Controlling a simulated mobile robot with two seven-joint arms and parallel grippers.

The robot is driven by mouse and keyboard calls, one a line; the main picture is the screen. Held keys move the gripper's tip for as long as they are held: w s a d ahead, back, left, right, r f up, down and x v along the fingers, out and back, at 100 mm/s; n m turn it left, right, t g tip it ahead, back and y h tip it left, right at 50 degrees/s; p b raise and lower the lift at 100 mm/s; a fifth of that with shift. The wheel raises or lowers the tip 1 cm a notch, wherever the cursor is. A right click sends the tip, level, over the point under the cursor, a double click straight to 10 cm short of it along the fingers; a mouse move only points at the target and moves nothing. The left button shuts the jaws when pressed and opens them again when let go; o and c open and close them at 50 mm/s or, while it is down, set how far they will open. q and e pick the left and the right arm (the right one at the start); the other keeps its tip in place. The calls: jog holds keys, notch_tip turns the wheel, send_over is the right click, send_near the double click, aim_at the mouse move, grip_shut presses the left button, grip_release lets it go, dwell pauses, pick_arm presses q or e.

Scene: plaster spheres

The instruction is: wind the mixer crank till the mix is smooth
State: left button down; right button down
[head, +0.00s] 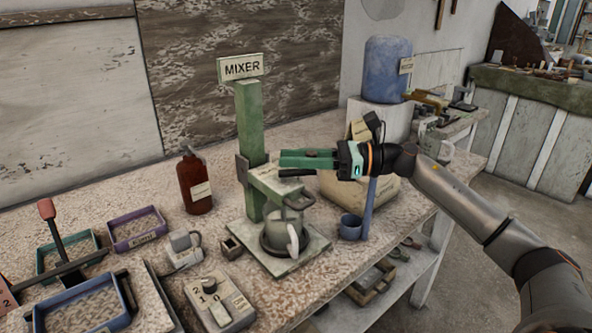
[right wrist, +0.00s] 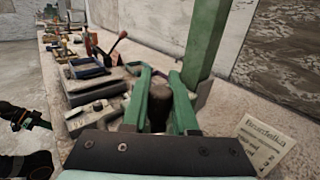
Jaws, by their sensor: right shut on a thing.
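The mixer has a green post (head: 250,125) under a MIXER sign (head: 240,68), with a green arm (head: 275,183) over a grey pot (head: 285,228) on a square base plate. The mix inside the pot cannot be seen. My right gripper (head: 300,160) is at the mixer, above the pot and in front of the post. Its green fingers are shut on a dark upright knob (right wrist: 158,108), which looks like the crank handle; the rest of the crank is mostly hidden. Dark parts with green, likely my left gripper (right wrist: 28,118), show at the left edge of the right wrist view; its jaws are unclear.
A brown bottle (head: 195,182) stands left of the mixer. A blue cup (head: 351,226) and a beige sack (head: 345,192) are to the right. A switch box (head: 220,300), trays (head: 137,226) and a red-knobbed lever (head: 47,210) crowd the left. A blue drum (head: 388,70) stands behind.

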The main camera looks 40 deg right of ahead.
jog(key=n+g, duration=0.1)
jog(key=n+g+y, duration=0.1)
jog(key=shift+w+r+g+y, duration=0.15)
jog(key=shift+w+g+y, duration=0.15)
pick_arm(q)
jog(key=shift+s+a+f+b, duration=0.3)
jog(key=shift+s+f+b, duration=0.1)
jog(key=shift+f, duration=0.25)
pick_arm(e)
jog(key=shift+w+n+g+y, duration=0.15)
jog(key=shift+n+g+y, duration=0.25)
jog(key=shift+n+g, duration=0.55)
jog(key=shift+w+n+g+y, duration=0.15)
jog(key=shift+n+g+y, duration=0.4)
jog(key=shift+g, duration=0.7)
jog(key=shift+a+n+g, duration=0.1)
jog(key=shift+n+g, duration=0.2)
jog(key=shift+g, duration=0.2)
jog(key=c, duration=0.7)
grip_release()
pick_arm(q)
jog(key=shift+d, duration=0.1)
